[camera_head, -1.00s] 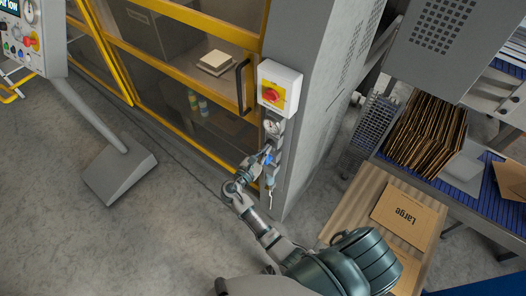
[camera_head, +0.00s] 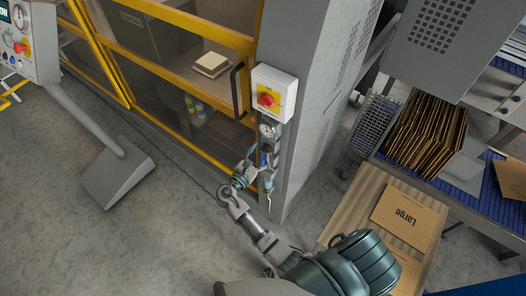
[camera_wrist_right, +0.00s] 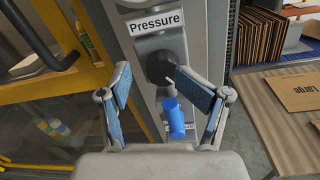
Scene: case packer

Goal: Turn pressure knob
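The black pressure knob (camera_wrist_right: 160,67) sits on a grey panel under a white "Pressure" label (camera_wrist_right: 156,22) in the right wrist view. My right gripper (camera_wrist_right: 158,88) is open, with its blue-padded fingers apart, one on each side of the knob's lower area. I see no contact with the knob. A blue cylinder (camera_wrist_right: 175,118) hangs below the knob, between the fingers. In the head view my right gripper (camera_head: 253,162) is beside the small regulator unit below the round gauge (camera_head: 268,131); the knob is too small to make out there. My left gripper is not in view.
A white switch box with a red rotary switch (camera_head: 267,100) is above the gauge. A yellow-framed door with a black handle (camera_head: 238,92) is on the left. A pedestal (camera_head: 118,178) stands farther left. Cardboard (camera_head: 408,215) lies on the right.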

